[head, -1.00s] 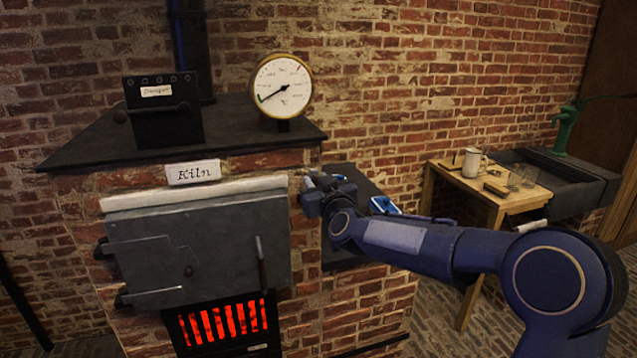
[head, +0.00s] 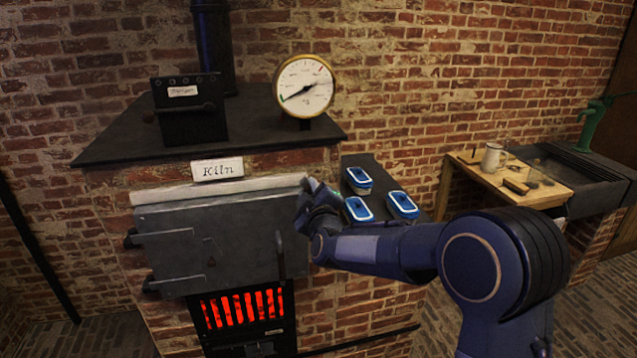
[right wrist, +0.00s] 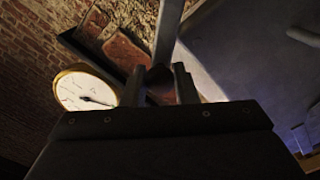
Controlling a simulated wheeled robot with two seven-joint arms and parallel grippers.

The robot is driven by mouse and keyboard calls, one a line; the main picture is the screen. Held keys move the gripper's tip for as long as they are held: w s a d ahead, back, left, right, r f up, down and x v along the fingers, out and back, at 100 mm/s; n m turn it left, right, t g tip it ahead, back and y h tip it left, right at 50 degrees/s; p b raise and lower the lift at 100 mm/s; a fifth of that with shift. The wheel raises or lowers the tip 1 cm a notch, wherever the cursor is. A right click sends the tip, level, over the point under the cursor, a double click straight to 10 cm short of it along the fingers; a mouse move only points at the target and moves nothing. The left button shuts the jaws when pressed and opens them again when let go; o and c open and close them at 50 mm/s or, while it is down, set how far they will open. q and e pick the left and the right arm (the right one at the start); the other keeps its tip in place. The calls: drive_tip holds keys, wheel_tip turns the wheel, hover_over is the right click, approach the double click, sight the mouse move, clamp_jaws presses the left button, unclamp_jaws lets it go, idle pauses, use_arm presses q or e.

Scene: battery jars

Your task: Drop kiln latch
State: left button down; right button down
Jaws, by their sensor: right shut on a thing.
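The kiln door (head: 215,245) is grey and closed on the brick kiln, under a "Kiln" sign (head: 217,169). A vertical handle (head: 281,255) stands on its right part. My right gripper (head: 308,195) is at the door's upper right edge. In the right wrist view my right gripper (right wrist: 172,85) is shut on the dark end of a grey bar, seemingly the latch (right wrist: 168,35), beside the grey door (right wrist: 245,55). In the head view the gripper hides this latch. My left gripper is not in view.
Several blue-rimmed jars (head: 402,205) stand on a dark shelf (head: 365,164) right of the kiln, close behind my right arm. Red bars (head: 245,309) glow below the door. A round gauge (head: 304,87) stands on the kiln top. A wooden table (head: 545,192) is farther right.

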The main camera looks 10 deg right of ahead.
drive_tip(key=a+f+n, duration=0.1)
drive_tip(key=n, duration=0.1)
drive_tip(key=a+f+n, duration=0.1)
drive_tip(key=n, duration=0.1)
drive_tip(key=a+f+n, duration=0.1)
drive_tip(key=shift+f+n, duration=0.25)
drive_tip(key=shift+n, duration=0.15)
drive_tip(key=f+n, duration=0.1)
drive_tip(key=f+n+b, duration=0.1)
drive_tip(key=n, duration=0.1)
drive_tip(key=shift+a+f, duration=0.2)
drive_tip(key=shift+a, duration=0.1)
drive_tip(key=shift+f+n+b, duration=0.55)
drive_tip(key=shift+f+n, duration=0.15)
drive_tip(key=shift+n, duration=0.3)
drive_tip(key=shift+s+f, duration=0.1)
drive_tip(key=c, duration=1.1)
unclamp_jaws()
drive_tip(key=shift+c, duration=0.2)
